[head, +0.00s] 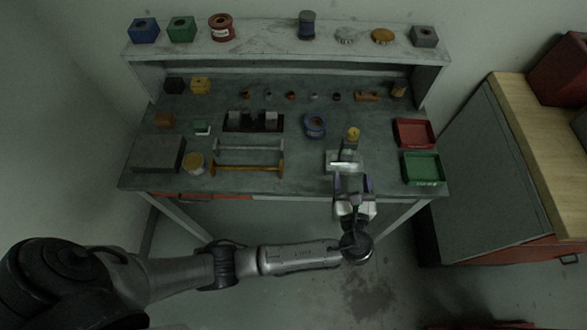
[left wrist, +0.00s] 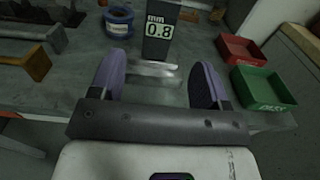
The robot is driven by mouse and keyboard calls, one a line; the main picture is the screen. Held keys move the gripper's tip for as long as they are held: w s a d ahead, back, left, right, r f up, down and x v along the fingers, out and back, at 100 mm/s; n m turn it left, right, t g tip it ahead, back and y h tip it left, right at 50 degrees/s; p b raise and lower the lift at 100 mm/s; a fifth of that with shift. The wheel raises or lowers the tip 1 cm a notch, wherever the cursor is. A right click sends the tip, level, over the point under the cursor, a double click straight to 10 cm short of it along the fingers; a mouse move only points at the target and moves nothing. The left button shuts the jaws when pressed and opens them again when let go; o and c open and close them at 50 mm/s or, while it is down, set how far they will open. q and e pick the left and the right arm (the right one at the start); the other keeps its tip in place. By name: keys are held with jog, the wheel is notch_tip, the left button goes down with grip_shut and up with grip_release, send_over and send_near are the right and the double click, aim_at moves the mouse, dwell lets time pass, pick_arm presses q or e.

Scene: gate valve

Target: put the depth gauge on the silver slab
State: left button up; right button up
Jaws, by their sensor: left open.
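The depth gauge (head: 345,158) stands at the front of the bench, right of centre. In the left wrist view its dark display body (left wrist: 158,45) reads "mm 0.8", with pale metal bars at its foot. My left gripper (head: 353,181) is open at the bench's front edge, just short of the gauge. In the left wrist view its two purple-grey fingers (left wrist: 157,78) are spread to either side of the gauge's lower part, with no visible contact. A broad grey slab (head: 158,153) lies at the bench's front left; it looks like the silver slab. My right gripper is not in view.
A red tray (head: 415,133) and a green tray (head: 422,168) sit right of the gauge. A blue ring-shaped item (head: 314,126) is behind left. A rack with an orange bar (head: 246,169) and a round tin (head: 195,163) stand between gauge and slab. A raised shelf (head: 270,40) runs along the back.

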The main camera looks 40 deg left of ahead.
pick_arm(q)
jog(key=s+a+f+n+g+h, duration=0.1)
jog(key=s+f+n, duration=0.1)
jog(key=s+a+f+n+g+h, duration=0.1)
jog(key=s+a+f+n+g, duration=0.1)
jog(key=s+f+n, duration=0.1)
jog(key=s+a+f+n+g+h, duration=0.1)
jog(key=s+a+f+n+g, duration=0.1)
jog(key=n, duration=0.1)
jog(key=shift+s+a+f, duration=0.2)
jog(key=shift+a+f, duration=0.05)
jog(key=s+a+n+g+h, duration=0.2)
jog(key=s+a+n+h, duration=0.1)
jog(key=s+n, duration=0.6)
jog(key=s+a+f+n+g+h, duration=0.1)
jog(key=s+a+n+g+h, duration=0.2)
jog(key=s+n, duration=0.6)
jog(key=s+h, duration=0.2)
jog(key=s, duration=0.1)
jog(key=shift+s+f+g, duration=0.3)
